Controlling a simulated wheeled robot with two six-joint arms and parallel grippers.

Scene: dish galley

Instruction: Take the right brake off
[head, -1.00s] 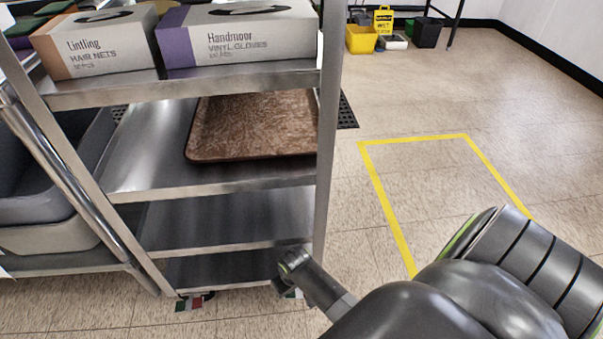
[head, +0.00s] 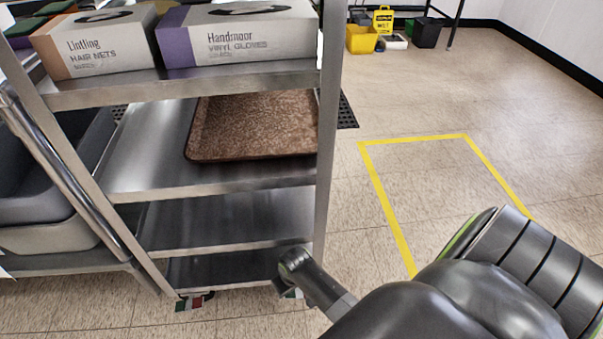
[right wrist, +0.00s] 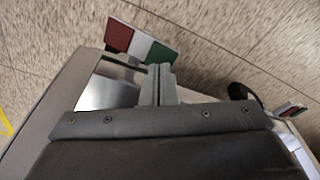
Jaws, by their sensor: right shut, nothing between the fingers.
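A steel shelf cart (head: 230,188) fills the left of the head view. The right brake is a small red, white and green pedal at its lower right corner, mostly hidden behind my wrist in the head view. In the right wrist view the right brake (right wrist: 141,44) shows large, just beyond my right gripper (right wrist: 160,70). The fingers are shut and empty, pointing at the pedal; I cannot tell whether they touch it. The left brake (head: 194,302) is at the cart's lower left corner, and also at the right of the right wrist view (right wrist: 291,110). My left gripper is out of view.
Glove and hair-net boxes (head: 240,36) stand on the top shelf, and a brown tray (head: 255,128) lies below. Grey tubs (head: 40,200) are at the left. A yellow taped rectangle (head: 385,208) marks clear floor to the right.

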